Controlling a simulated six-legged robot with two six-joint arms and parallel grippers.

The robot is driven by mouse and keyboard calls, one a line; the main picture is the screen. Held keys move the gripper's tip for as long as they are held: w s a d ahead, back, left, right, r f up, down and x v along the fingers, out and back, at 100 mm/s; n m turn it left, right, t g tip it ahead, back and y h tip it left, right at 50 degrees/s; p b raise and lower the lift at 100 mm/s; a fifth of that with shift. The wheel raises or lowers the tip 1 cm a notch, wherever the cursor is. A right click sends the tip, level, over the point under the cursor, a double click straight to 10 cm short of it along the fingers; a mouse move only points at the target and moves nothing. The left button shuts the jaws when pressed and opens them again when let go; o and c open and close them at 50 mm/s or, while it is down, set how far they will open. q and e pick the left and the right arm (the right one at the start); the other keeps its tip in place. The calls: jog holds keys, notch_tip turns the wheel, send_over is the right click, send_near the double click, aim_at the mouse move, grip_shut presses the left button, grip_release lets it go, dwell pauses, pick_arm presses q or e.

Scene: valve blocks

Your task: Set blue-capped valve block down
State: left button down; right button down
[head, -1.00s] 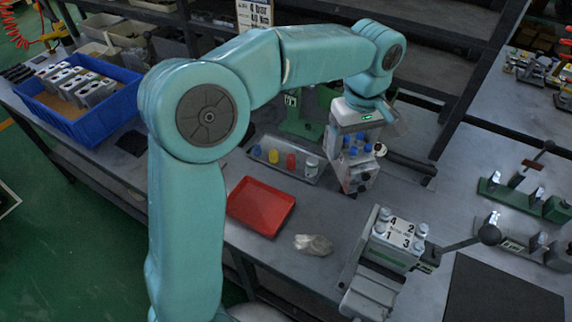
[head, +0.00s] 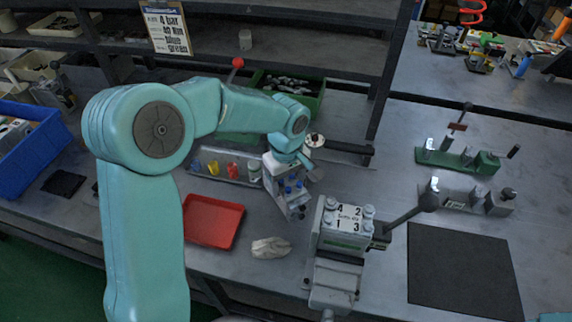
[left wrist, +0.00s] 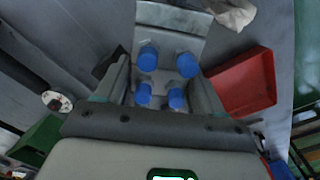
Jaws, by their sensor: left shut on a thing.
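The blue-capped valve block (head: 292,201) is a grey metal block with several blue caps. My left gripper (head: 284,178) is shut on it over the bench, right of the red tray and left of the clamp fixture. In the left wrist view the block (left wrist: 166,68) sits between the two dark fingers (left wrist: 163,95), with its blue caps facing the camera. I cannot tell whether its lower end touches the bench. My right gripper is not in view.
The clamp fixture (head: 334,259) holds a block numbered 1 to 4, its lever reaching right. A red tray (head: 212,222), a crumpled cloth (head: 270,247) and a rack of coloured caps (head: 228,165) lie nearby. A dark mat (head: 460,270) lies right, bare. A blue crate (head: 40,150) stands left.

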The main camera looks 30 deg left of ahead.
pick_arm(q)
jog(key=shift+w+f, duration=0.15)
jog(key=shift+f, duration=2.5)
jog(key=shift+r, duration=0.1)
jog(key=shift+f, duration=0.2)
jog(key=shift+c, duration=0.8)
grip_release()
jog(key=shift+o, duration=0.2)
jog(key=shift+r, duration=0.1)
